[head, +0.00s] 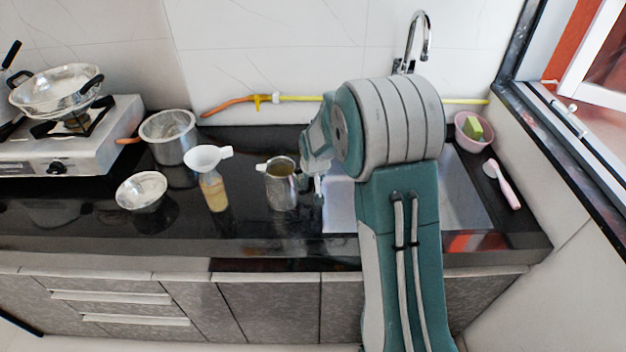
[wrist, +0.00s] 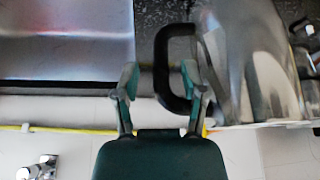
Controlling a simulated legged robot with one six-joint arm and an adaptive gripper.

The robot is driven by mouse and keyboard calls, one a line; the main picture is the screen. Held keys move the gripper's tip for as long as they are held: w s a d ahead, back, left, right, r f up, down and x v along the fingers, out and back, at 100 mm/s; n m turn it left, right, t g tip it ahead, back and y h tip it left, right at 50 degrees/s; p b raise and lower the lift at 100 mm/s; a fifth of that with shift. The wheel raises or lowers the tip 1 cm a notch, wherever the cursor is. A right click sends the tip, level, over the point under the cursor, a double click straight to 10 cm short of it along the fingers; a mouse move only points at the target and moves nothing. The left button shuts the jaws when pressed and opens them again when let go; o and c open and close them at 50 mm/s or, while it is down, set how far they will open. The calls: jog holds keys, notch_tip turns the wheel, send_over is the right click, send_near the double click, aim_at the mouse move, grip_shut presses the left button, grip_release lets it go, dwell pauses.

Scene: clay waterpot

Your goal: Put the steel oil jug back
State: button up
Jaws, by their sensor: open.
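The steel oil jug (head: 281,190) stands upright on the dark counter, just left of the sink in the head view. In the wrist view its shiny body (wrist: 252,70) fills the upper right, and its black handle (wrist: 163,68) reaches toward my fingers. My gripper (head: 319,178) is just right of the jug in the head view. In the wrist view my gripper (wrist: 158,82) is open, with the handle between the fingertips and nearer the right finger. I cannot tell whether that finger touches it. The handle is mostly hidden in the head view.
A bottle with a white funnel (head: 213,185) stands left of the jug. Farther left are a steel bowl (head: 141,192), a steel pot (head: 169,138) and a stove (head: 90,140). The sink (head: 465,190) lies right. A yellow hose (head: 300,98) runs along the wall.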

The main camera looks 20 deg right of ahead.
jog(key=s+a+r, duration=0.2)
jog(key=s+r, duration=0.7)
jog(key=r, duration=0.1)
jog(key=s+a+r, duration=0.2)
jog(key=s+r, duration=0.6)
jog(key=r, duration=0.2)
jog(key=s+a+r+n+t, duration=0.1)
jog(key=s+a, duration=0.1)
jog(key=s, duration=1.3)
jog(key=shift+s+r+n+y, duration=0.2)
jog(key=shift+s+n+y, duration=0.1)
jog(key=shift+s, duration=0.05)
